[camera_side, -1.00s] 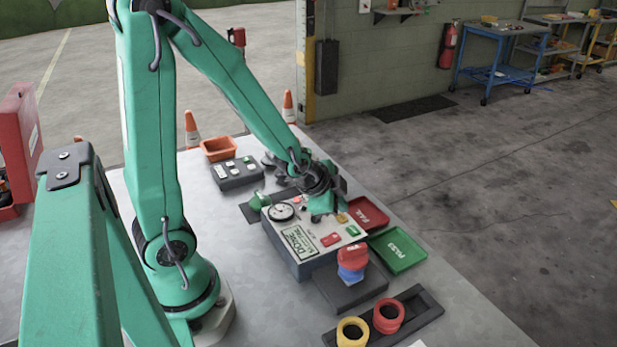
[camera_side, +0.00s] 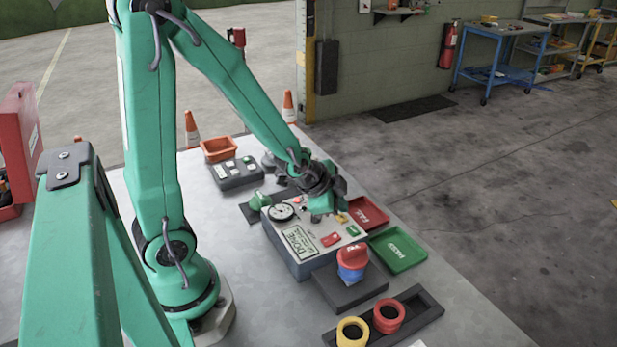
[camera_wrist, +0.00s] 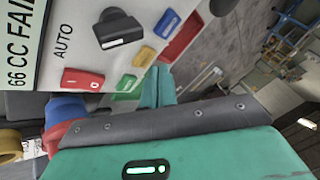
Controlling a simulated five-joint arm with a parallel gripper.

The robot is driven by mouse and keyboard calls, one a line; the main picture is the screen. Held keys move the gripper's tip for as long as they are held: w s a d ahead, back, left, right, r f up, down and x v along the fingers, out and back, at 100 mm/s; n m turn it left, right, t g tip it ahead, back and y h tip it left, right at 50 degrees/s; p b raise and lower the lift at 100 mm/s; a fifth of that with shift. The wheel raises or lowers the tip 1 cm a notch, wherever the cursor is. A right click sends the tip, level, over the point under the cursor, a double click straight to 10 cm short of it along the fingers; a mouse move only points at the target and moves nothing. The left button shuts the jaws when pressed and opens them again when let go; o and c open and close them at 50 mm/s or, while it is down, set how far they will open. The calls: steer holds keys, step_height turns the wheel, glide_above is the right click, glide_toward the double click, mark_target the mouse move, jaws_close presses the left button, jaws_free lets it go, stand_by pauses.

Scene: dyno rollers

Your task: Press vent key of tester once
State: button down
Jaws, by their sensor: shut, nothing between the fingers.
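The tester (camera_side: 290,255) is a grey box with a pale top panel, a round gauge (camera_side: 281,211) and a printed label. Its panel shows a red key (camera_side: 331,239), a green key (camera_side: 352,230) and a yellow key (camera_side: 342,218). In the wrist view there are a red key (camera_wrist: 83,79), green key (camera_wrist: 127,84), yellow key (camera_wrist: 145,56), blue key (camera_wrist: 167,22) and black knob (camera_wrist: 118,30). I cannot read which key is vent. My gripper (camera_side: 319,216) is shut and empty over the panel's far part; its fingertips (camera_wrist: 160,73) appear near the yellow and green keys. Contact cannot be told.
A red tray (camera_side: 369,212) and a green tray (camera_side: 398,249) lie right of the tester. A red-and-blue stack (camera_side: 351,263) stands in front. Yellow and red rings (camera_side: 352,331) sit in a dark holder. An orange bin (camera_side: 218,149) and a keypad box (camera_side: 236,173) are behind.

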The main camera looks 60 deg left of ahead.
mark_target(339, 218)
steer(key=shift+f, duration=0.8)
stand_by(1.3)
steer(key=shift+r, duration=0.8)
steer(key=shift+r, duration=0.1)
stand_by(0.3)
steer(key=shift+r, duration=2.4)
steer(key=s+d+r+n+g, duration=0.1)
steer(key=s+d+r+n, duration=0.3)
steer(key=s+r+n, duration=0.3)
steer(key=s+r, duration=0.4)
steer(key=s, duration=0.3)
steer(key=shift+r+n+g+h, duration=0.2)
steer(key=shift+n+g+h, duration=0.2)
